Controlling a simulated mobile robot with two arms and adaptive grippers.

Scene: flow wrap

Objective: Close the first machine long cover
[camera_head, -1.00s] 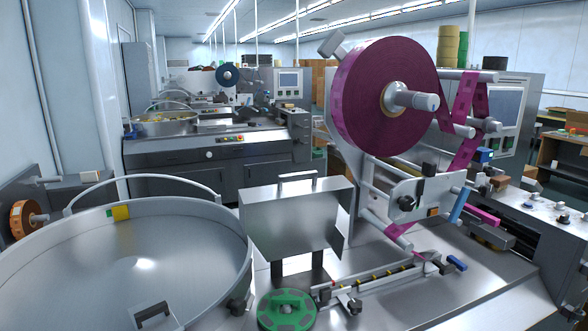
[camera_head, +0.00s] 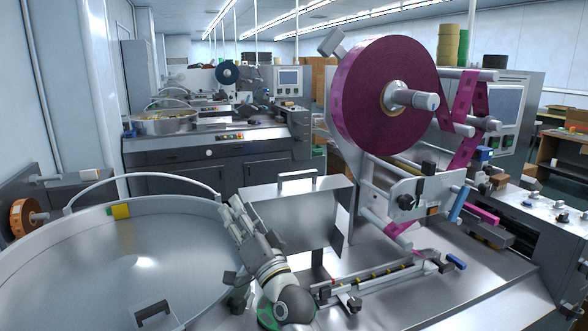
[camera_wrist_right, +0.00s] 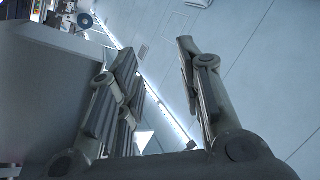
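The long cover (camera_head: 312,212) is a shiny metal panel that stands raised and upright in the middle of the head view. Its bar handle (camera_head: 297,175) runs along its top edge. My right gripper (camera_head: 238,207) is in front of the cover's left edge, fingers pointing up, and hides part of that edge. I cannot tell whether it touches the panel. In the right wrist view the gripper's fingers (camera_wrist_right: 158,58) are spread apart with nothing between them. My left gripper is not in view.
A large round metal bowl (camera_head: 140,214) with a curved rail fills the left. A purple film reel (camera_head: 365,100) stands right of the cover, above a feed channel (camera_head: 375,282). A green disc (camera_head: 266,314) lies partly hidden under my right arm.

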